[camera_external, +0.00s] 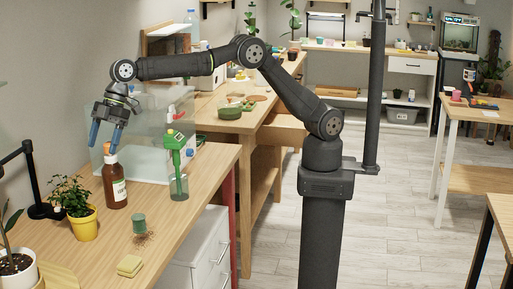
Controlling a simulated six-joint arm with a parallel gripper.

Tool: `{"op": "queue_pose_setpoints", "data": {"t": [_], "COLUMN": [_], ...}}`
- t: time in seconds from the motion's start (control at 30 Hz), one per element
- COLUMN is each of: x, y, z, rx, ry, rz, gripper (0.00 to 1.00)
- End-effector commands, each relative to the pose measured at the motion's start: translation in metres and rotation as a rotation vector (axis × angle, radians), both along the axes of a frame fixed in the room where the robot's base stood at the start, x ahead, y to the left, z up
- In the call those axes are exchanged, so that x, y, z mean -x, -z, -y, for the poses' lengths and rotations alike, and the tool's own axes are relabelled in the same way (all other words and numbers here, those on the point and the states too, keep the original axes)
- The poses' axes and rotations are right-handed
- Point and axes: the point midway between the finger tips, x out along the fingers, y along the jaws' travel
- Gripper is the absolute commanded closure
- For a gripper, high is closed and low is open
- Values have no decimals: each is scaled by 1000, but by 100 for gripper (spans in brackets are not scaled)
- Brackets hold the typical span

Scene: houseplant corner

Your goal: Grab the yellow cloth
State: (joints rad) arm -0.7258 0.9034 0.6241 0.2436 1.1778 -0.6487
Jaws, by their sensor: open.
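A small yellow folded piece, which looks like the yellow cloth (130,265), lies flat near the front edge of the wooden table. It could also be a sponge; it is too small to tell. My gripper (106,137) has blue fingers pointing down. It is open and empty, with a gap between the fingers. It is high above the table, further back than the yellow piece and up to its left in the picture. The neck of a brown bottle (115,188) shows just below the fingers; I cannot tell whether they touch.
A potted plant in a yellow pot (83,227) and a white pot (20,277) are left. Bare tabletop lies around the cloth.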

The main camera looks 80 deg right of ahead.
Motion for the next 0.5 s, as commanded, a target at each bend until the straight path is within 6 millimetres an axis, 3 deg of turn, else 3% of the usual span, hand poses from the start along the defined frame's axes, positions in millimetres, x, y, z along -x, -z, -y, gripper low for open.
{"op": "queue_pose_setpoints", "data": {"t": [0.03, 0.1, 0.23, 0.33, 0.5], "x": [33, 71, 132, 163, 182], "y": [10, 21, 38, 46, 56], "z": [-32, -65, -108, -128, -140], "rx": [15, 34, 64, 81, 92], "ry": [-41, -82, -138, -166, -182], "rz": [-16, -32, -57, -66, -72], "gripper": [31, 31, 31, 31, 31]}}
